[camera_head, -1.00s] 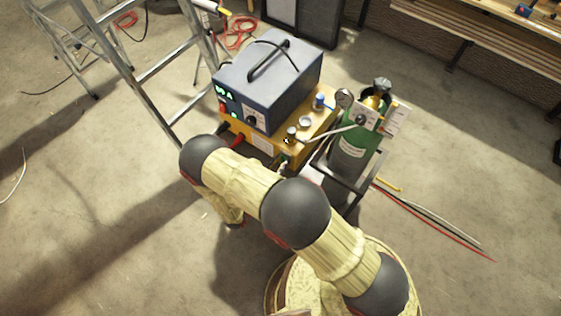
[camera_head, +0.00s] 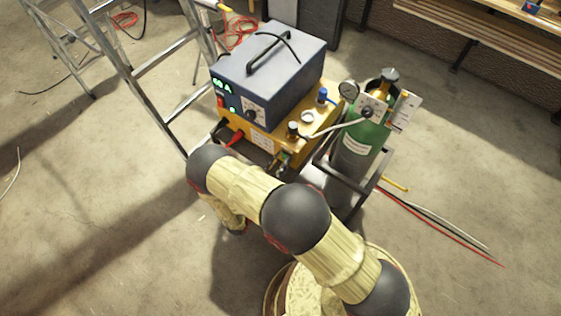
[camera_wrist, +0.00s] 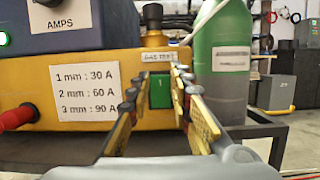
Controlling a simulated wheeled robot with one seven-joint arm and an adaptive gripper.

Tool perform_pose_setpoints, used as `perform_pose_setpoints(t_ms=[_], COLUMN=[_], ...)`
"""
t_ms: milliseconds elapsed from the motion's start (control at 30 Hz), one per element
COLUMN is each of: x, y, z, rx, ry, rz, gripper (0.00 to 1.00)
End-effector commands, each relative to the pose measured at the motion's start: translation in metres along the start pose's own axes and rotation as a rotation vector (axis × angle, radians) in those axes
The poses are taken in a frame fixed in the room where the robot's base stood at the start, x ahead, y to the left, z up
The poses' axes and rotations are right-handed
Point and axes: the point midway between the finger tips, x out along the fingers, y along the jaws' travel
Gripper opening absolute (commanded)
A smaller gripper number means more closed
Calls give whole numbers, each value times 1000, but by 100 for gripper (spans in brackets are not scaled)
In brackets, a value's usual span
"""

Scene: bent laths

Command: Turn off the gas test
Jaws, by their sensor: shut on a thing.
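A green rocker switch (camera_wrist: 161,93) marked "1" is set in the yellow front panel, below a "GAS TEST" label (camera_wrist: 159,56) in the wrist view. My gripper (camera_wrist: 157,84) has its two studded fingers on either side of the switch, closed on it; the exact contact is partly hidden. The yellow base unit (camera_head: 250,130) carries the blue-grey welding power box (camera_head: 268,68) in the head view. There my arm covers the front, and my gripper is not clearly visible.
A green gas cylinder (camera_head: 366,133) with a gauge (camera_head: 349,89) stands in a dark cart at the right. A metal ladder (camera_head: 125,70) stands at the left. Red and grey cables (camera_head: 440,225) lie on the floor. A settings label (camera_wrist: 87,91) is left of the switch.

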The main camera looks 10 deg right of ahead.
Motion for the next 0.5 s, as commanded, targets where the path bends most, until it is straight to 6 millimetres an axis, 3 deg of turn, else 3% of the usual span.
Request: perform_pose_setpoints(t_ms=[67,100,400,500], x=[0,0,0,0], y=[1,1,0,0], z=[0,0,0,0], rx=[1,1,0,0], ry=[-1,-1,0,0], rz=[1,1,1,0], gripper=[0,23,39,39])
